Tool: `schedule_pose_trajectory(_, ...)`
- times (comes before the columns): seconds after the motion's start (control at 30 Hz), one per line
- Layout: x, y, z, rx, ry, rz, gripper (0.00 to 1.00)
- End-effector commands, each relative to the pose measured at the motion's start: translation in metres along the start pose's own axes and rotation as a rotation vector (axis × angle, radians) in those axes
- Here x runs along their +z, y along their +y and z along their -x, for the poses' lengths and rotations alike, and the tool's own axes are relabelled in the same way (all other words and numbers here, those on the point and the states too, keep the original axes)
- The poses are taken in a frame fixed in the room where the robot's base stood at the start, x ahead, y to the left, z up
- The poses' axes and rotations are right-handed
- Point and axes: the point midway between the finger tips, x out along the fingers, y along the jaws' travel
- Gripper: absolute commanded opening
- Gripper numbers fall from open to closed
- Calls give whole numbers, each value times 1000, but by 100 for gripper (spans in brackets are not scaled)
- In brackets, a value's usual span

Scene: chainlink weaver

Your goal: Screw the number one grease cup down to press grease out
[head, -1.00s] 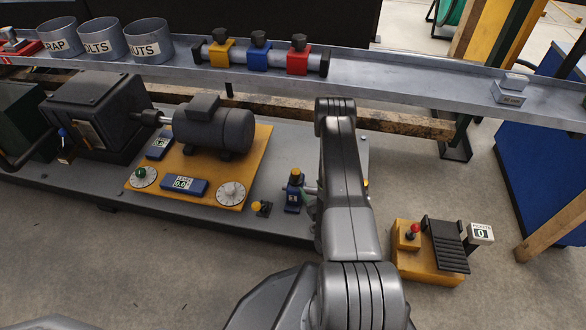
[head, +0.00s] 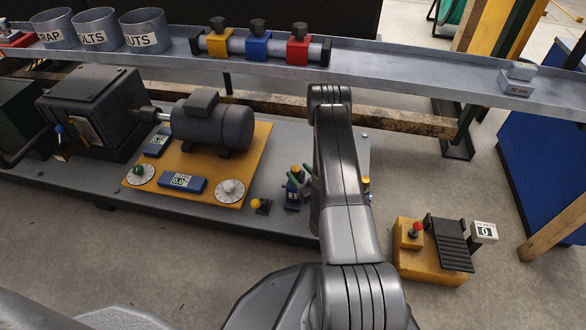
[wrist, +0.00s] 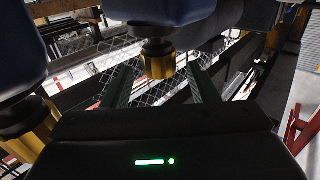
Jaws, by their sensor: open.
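A grease cup with a yellow cap (head: 295,171) stands on a blue body (head: 292,197) at the front of the grey bench; its label is too small to read. My gripper (head: 306,182) is just right of that cap, partly hidden behind my arm. In the wrist view my gripper (wrist: 159,70) is open, with a dark green finger on each side of a ribbed yellow cap (wrist: 158,61). I see no clear contact with it. A second yellow cap (wrist: 30,128) under another blue body (wrist: 22,45) shows at the left. I cannot match these caps surely to the head view.
Another small yellow-topped piece (head: 366,182) stands right of my arm. A motor (head: 212,125) on a yellow plate (head: 258,150) and a small yellow-black lever (head: 260,205) lie left. A rail (head: 420,85) runs behind. A yellow pedal box (head: 410,250) stands on the floor right.

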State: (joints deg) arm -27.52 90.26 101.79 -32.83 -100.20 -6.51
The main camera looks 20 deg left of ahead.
Motion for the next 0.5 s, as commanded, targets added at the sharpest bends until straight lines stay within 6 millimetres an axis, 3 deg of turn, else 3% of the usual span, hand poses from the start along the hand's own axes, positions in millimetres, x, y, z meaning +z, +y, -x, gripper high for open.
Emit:
schedule_pose_trajectory(0.2,2,0,-34,-1,1,2,54)
schedule_pose_trajectory(0.5,0,0,-46,1,0,0,54)
